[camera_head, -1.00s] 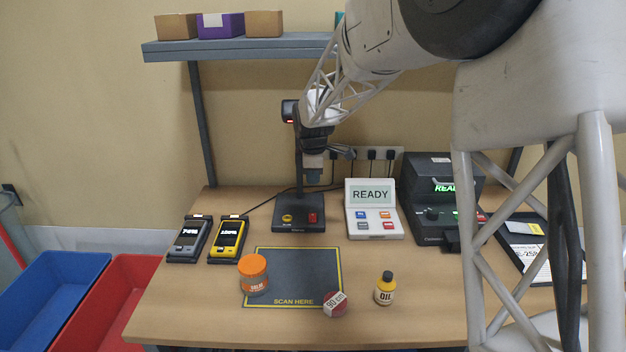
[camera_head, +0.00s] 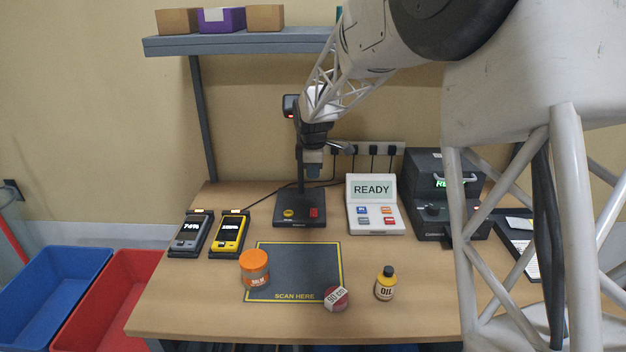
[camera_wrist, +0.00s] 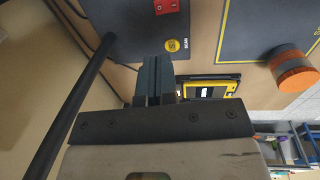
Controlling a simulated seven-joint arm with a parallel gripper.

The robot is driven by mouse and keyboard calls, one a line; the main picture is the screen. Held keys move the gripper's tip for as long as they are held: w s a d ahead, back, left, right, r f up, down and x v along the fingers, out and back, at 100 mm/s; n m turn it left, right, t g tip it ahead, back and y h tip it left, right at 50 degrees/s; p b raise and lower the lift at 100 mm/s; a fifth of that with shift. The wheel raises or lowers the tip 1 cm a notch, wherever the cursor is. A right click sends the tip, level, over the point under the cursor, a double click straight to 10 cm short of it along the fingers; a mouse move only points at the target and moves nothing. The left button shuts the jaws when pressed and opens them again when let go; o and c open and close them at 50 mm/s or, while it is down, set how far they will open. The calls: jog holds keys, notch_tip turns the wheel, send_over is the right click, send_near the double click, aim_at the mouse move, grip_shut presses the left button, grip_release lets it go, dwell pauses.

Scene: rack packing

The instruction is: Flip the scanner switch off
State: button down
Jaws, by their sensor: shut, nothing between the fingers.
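The scanner is a dark post (camera_head: 299,165) on a black base (camera_head: 300,220), with its head (camera_head: 290,105) near the top. The base carries a round yellow button (camera_head: 288,213) and a red switch (camera_head: 314,212). In the wrist view the red switch (camera_wrist: 167,6) and yellow button (camera_wrist: 171,45) show on the base (camera_wrist: 128,22). My gripper (camera_head: 313,174) points down beside the post, above the base's rear right part. In the wrist view its fingers (camera_wrist: 155,62) are together and empty, apart from the switch. I cannot tell which way the switch is set.
A display panel reading READY (camera_head: 372,204) and a black device (camera_head: 436,222) stand to the right. Two handhelds (camera_head: 230,235) lie left. In front are the scan mat (camera_head: 300,265), orange-lidded jar (camera_head: 254,270), red tape measure (camera_head: 336,299) and oil bottle (camera_head: 385,284).

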aim_at(313, 213)
jog(key=f, duration=0.4)
jog(key=w+f, duration=0.1)
jog(key=f, duration=0.8)
jog(key=shift+w, duration=0.3)
jog(key=shift+f, duration=0.25)
jog(key=shift+s, duration=0.1)
jog(key=shift+s+r, duration=0.2)
jog(key=shift+s, duration=0.35)
jog(key=shift+s, duration=0.1)
jog(key=shift+r, duration=0.1)
